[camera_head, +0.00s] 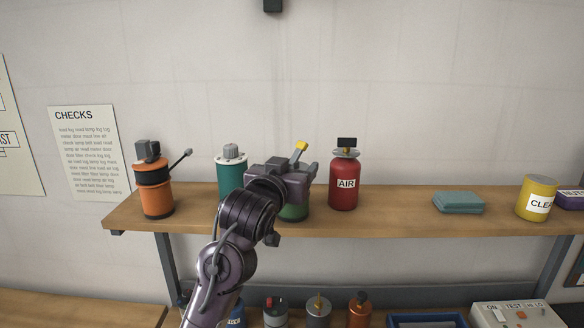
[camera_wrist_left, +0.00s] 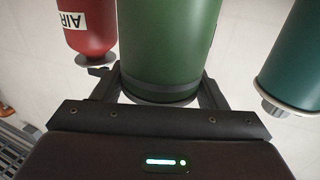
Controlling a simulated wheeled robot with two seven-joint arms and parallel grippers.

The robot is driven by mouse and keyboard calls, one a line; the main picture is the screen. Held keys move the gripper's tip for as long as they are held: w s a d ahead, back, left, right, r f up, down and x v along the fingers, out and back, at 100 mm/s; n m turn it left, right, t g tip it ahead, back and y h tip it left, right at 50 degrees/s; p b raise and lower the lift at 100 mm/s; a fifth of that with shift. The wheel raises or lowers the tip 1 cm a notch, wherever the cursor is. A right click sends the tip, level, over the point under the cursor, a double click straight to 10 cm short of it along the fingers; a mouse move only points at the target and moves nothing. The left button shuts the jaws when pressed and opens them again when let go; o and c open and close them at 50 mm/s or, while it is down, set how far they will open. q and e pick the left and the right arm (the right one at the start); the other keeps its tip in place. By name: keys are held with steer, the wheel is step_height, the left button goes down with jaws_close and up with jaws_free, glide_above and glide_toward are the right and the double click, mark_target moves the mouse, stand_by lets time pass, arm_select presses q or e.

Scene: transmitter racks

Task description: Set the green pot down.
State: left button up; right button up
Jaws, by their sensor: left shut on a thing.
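The green pot (camera_head: 295,212) is at the wooden shelf, between a teal canister and a red AIR bottle, mostly hidden behind my left gripper (camera_head: 287,178). The pot looks upright. I cannot tell whether its base touches the shelf. My right gripper is not in view.
On the shelf (camera_head: 390,222) stand an orange canister (camera_head: 156,198), the teal canister (camera_head: 230,174) and the red bottle (camera_head: 344,186) close by. Folded teal cloths (camera_head: 458,203) and a yellow can (camera_head: 537,198) are further right. Bare shelf lies between the red bottle and the cloths.

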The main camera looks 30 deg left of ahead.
arm_select(q)
steer(key=o, duration=1.6)
steer(key=shift+c, duration=0.2)
steer(key=shift+o, duration=0.5)
steer(key=shift+r, duration=0.1)
steer(key=shift+s+f, duration=0.2)
steer(key=shift+s, duration=0.1)
steer(key=s+d+b, duration=0.1)
steer(key=s+b, duration=0.6)
steer(key=s, duration=0.4)
steer(key=shift+d, duration=0.35)
steer(key=shift+s+r, duration=0.15)
steer(key=shift+s, duration=0.1)
